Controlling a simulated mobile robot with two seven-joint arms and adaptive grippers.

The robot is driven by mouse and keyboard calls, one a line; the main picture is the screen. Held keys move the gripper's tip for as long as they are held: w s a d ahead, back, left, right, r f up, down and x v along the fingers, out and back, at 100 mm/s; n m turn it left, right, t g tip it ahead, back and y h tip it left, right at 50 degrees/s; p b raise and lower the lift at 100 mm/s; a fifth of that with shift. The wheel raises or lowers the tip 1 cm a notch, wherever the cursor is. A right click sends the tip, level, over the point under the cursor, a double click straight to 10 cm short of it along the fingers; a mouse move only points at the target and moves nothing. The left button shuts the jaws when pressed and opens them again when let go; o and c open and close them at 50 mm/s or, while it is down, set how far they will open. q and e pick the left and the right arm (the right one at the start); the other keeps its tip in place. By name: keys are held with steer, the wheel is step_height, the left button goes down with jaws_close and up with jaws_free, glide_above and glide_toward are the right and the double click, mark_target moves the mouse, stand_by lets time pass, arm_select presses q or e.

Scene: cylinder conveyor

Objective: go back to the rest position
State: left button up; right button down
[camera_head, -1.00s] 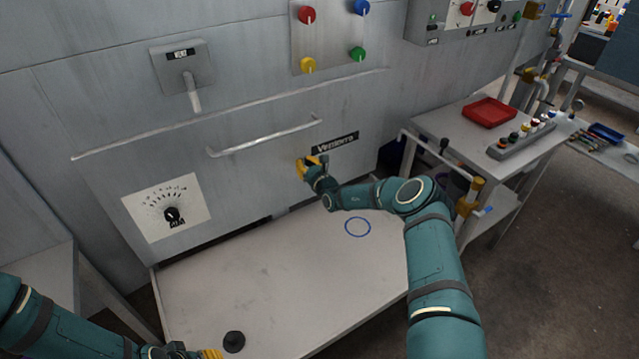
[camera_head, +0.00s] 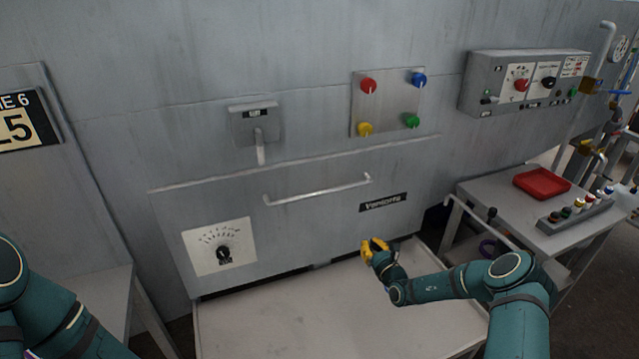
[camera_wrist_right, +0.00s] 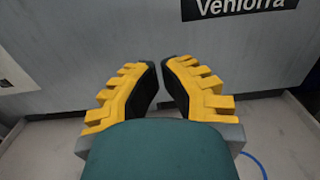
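My right gripper (camera_head: 374,248) is yellow and black and is held in front of the grey machine wall (camera_head: 300,225), above the light tabletop (camera_head: 290,315). In the right wrist view its two fingers (camera_wrist_right: 161,64) lean towards each other, with a narrow empty gap between the tips. It holds nothing, and no object touches it. My left arm (camera_head: 50,305) shows at the lower left of the head view; its gripper is outside the picture.
The wall carries a long handle (camera_head: 318,190), a dial plate (camera_head: 219,246), a lever (camera_head: 260,148) and a panel of coloured knobs (camera_head: 388,103). At right, a side table (camera_head: 500,192) bears a red tray (camera_head: 541,183) and a button box (camera_head: 576,214). Part of a blue ring (camera_wrist_right: 256,162) shows on the tabletop.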

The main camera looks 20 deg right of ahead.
steer(key=s+a+f+n+g+y, duration=0.2)
steer(key=s+a+n+g+y, duration=0.4)
steer(key=a, duration=0.6)
steer(key=s+a+f+n+g+y, duration=0.25)
steer(key=s+a+n+g, duration=0.35)
steer(key=a, duration=0.6)
steer(key=s+a+n+g+h, duration=0.1)
steer(key=s+n+g+h, duration=0.1)
steer(key=s+n, duration=0.8)
steer(key=s+a+r+n+g+h, duration=0.1)
steer(key=s+n+h, duration=0.3)
steer(key=s+n, duration=0.7)
steer(key=shift+s+a+r+g, duration=0.15)
steer(key=shift+s+a+g, duration=0.2)
steer(key=shift+s+g, duration=0.55)
steer(key=shift+s, duration=0.2)
